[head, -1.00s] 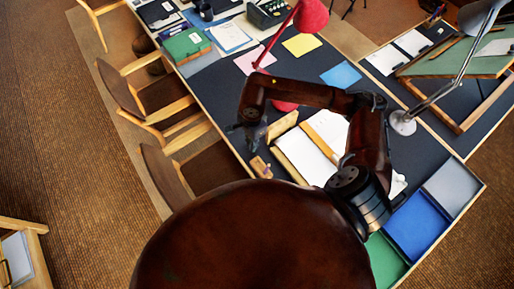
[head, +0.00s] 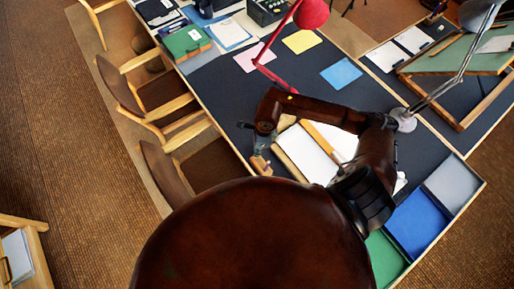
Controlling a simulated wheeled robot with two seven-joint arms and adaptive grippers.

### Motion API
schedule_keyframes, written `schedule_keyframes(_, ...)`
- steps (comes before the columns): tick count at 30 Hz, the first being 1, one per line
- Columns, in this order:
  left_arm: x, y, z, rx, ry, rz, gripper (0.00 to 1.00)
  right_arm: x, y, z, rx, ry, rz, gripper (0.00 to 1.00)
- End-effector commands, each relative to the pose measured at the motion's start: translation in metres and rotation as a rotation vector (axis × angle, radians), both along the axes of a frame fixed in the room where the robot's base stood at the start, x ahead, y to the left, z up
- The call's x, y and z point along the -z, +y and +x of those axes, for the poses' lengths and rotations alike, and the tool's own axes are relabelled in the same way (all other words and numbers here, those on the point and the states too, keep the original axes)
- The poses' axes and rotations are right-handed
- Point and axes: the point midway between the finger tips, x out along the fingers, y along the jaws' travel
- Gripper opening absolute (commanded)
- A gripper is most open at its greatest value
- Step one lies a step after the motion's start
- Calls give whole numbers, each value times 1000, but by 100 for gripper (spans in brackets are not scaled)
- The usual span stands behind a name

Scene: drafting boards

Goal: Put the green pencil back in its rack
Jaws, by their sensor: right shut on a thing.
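My right gripper (head: 262,143) is at the left edge of the dark desk, on the near side. It is shut on a slim thing, which I take to be the green pencil; it is too small and dark here to make out its colour. A small wooden block (head: 260,165), which looks like the rack, stands at the desk edge just below the gripper in the picture. I cannot tell whether the held thing touches it. My left gripper is not in view.
A drawing board with white paper (head: 305,155) lies right of the gripper. A red lamp (head: 311,14) and a grey lamp (head: 404,120) stand beyond. Green, blue (head: 417,222) and grey trays are at lower right. Chairs (head: 165,180) line the left side.

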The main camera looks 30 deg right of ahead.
Motion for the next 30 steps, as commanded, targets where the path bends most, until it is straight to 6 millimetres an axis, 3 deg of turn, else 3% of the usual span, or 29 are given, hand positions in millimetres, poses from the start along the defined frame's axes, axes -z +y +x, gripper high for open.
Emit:
schedule_keyframes(15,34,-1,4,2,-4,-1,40,41,1,0,-2,1,0,0)
schedule_keyframes(30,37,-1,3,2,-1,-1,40,45,0,0,-2,-1,1,0)
